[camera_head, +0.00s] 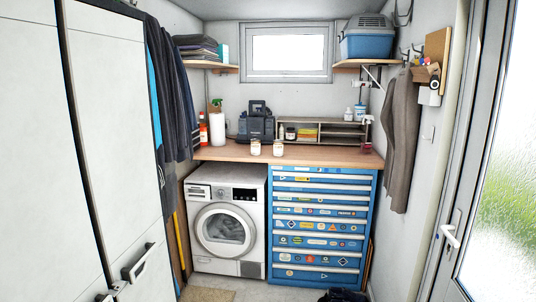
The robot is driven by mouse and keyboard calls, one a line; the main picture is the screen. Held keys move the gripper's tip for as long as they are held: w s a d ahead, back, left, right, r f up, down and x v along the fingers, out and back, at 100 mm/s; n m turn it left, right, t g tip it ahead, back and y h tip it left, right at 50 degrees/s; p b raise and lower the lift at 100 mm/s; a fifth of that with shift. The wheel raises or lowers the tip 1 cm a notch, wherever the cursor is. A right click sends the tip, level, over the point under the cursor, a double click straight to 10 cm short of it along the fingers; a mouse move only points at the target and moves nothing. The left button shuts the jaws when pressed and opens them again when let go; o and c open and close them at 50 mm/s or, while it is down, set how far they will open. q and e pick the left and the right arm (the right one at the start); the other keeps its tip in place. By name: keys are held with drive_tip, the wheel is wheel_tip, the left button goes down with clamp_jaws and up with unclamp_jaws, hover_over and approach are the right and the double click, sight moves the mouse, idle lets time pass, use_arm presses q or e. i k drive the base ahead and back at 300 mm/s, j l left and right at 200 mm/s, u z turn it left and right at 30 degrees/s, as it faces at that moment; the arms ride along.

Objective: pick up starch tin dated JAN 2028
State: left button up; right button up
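Two small pale tins or jars stand close together near the front edge of the wooden worktop, the left one (255,147) above the washing machine and the right one (278,148) near the drawer chest. They look alike and upright. No label or date can be read at this size, so I cannot tell whether either is a starch tin or which is dated JAN 2028. Neither of my grippers shows in the head view.
The wooden worktop (220,153) spans the washing machine (225,222) and the blue stickered drawer chest (318,225). Behind the tins stand a dark case (256,126) and a shelf organiser (322,132). A spray bottle (217,124) stands left. White cabinets line the left; a glazed door is right.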

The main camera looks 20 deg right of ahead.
sight(277, 143)
drive_tip(key=i+l+z, duration=0.1)
drive_tip(key=i+z, duration=0.4)
drive_tip(key=i, duration=1.6)
